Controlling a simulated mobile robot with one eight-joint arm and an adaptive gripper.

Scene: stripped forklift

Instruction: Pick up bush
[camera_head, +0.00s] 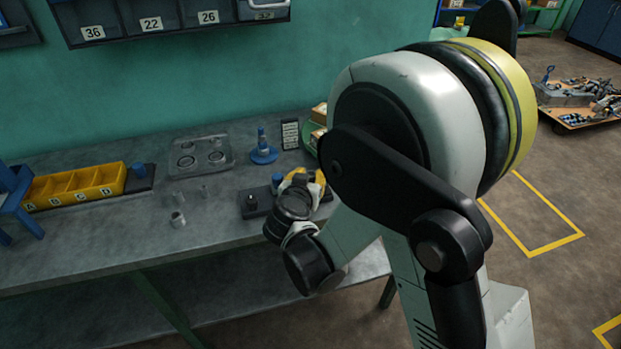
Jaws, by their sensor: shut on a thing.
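My gripper (306,181) is over the right part of the workbench, low above a dark block (256,203). My own wrist covers most of it. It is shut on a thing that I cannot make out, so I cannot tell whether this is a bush. Small grey metal cylinders stand on the bench left of my gripper: a hollow bush-like one (178,219) near the front, one (177,198) behind it and a thin one (205,191) to the right. My gripper is apart from all of these.
The grey workbench (90,243) carries a yellow bin row (75,186), a grey tray with round recesses (202,155), a blue stand (263,150) and a dark label board (290,134). A wall rack (170,22) hangs above. The front left bench top is clear.

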